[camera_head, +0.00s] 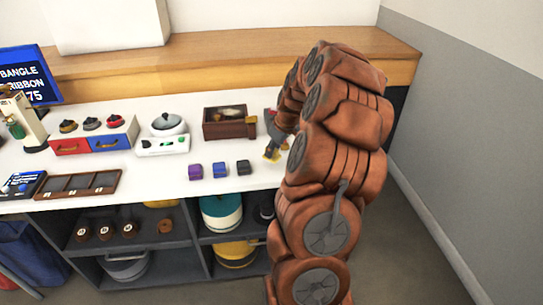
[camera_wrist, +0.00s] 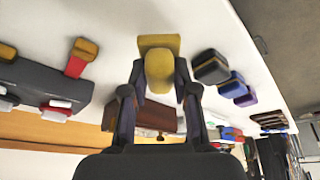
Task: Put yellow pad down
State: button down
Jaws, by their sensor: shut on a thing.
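The yellow pad (camera_wrist: 160,68) is between the two fingers of my gripper (camera_wrist: 160,90) in the wrist view. The fingers are shut on it from both sides. In the head view, the yellow pad (camera_head: 271,156) shows at the tip of my gripper (camera_head: 272,146), over the white counter (camera_head: 215,190), right of the black pad. I cannot tell whether it touches the counter. My arm hides part of the gripper.
Purple (camera_head: 195,171), blue (camera_head: 220,169) and black (camera_head: 244,167) pads stand in a row to the left. A brown wooden box (camera_head: 230,130) stands behind them. A white scale (camera_head: 162,146) is farther left. Bare counter lies in front of the pads.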

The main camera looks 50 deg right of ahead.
jog(key=shift+w, duration=0.3)
jog(key=shift+f, duration=0.35)
jog(key=shift+f+p, duration=0.4)
jog(key=shift+f, duration=1.05)
jog(key=shift+f, duration=0.2)
jog(key=c, duration=0.9)
grip_release()
jog(key=shift+r, duration=0.15)
